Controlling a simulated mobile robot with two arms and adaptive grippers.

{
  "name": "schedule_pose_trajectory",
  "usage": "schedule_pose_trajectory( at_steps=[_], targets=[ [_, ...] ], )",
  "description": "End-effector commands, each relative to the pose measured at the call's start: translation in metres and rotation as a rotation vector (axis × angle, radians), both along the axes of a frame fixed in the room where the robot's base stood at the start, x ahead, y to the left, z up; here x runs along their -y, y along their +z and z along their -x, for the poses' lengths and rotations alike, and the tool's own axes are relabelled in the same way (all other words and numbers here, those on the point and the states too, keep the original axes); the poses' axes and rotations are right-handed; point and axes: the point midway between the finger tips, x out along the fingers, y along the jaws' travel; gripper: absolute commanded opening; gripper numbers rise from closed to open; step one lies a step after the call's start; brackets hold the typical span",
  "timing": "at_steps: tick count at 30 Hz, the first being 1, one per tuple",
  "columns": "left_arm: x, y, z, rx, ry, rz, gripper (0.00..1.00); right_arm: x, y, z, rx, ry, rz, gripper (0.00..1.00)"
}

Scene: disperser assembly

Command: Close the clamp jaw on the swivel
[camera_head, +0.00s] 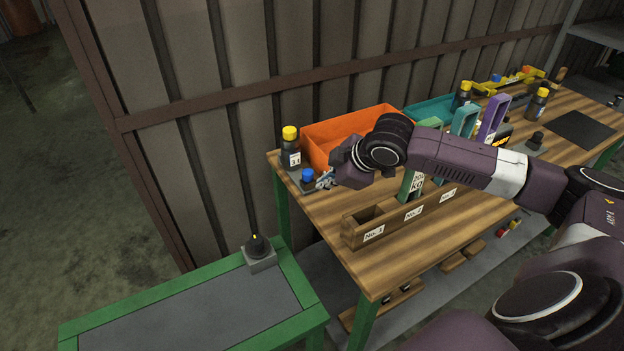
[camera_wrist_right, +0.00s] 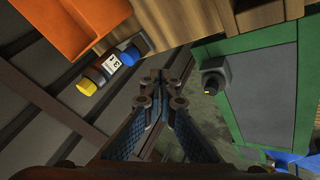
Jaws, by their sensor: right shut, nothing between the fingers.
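My right gripper (camera_head: 325,181) is shut and empty at the left end of the wooden bench. In the right wrist view its fingertips (camera_wrist_right: 162,88) are together with nothing between them. Beside it in the head view is a small blue-topped part (camera_head: 307,176) on a grey base at the bench corner; it also shows in the right wrist view (camera_wrist_right: 128,56). A black part with a yellow tip (camera_head: 257,247) stands on a grey block on the green table; it also shows in the right wrist view (camera_wrist_right: 211,80). I cannot tell which part is the clamp jaw or swivel.
A wooden rack (camera_head: 378,232) with numbered slots runs along the bench front. The green table (camera_head: 200,312) is otherwise clear, with a gap between it and the bench.

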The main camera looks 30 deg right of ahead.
Motion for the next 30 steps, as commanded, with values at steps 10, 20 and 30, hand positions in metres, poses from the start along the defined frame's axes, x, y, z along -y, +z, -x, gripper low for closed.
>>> schedule_pose_trajectory(
  at_steps=[10,20,30],
  targets=[
    [0.000,0.012,0.000,0.000,0.000,0.000,0.42,-0.009,-0.060,-0.046,-0.001,-0.002,-0.004,0.00],
    [0.000,0.022,0.000,0.000,0.000,0.000,0.42,0.011,-0.059,-0.076,0.001,-0.001,-0.001,0.00],
    [0.000,0.022,0.000,0.000,0.000,0.000,0.42,0.013,-0.060,-0.079,0.000,0.001,0.001,0.00]
  ],
)
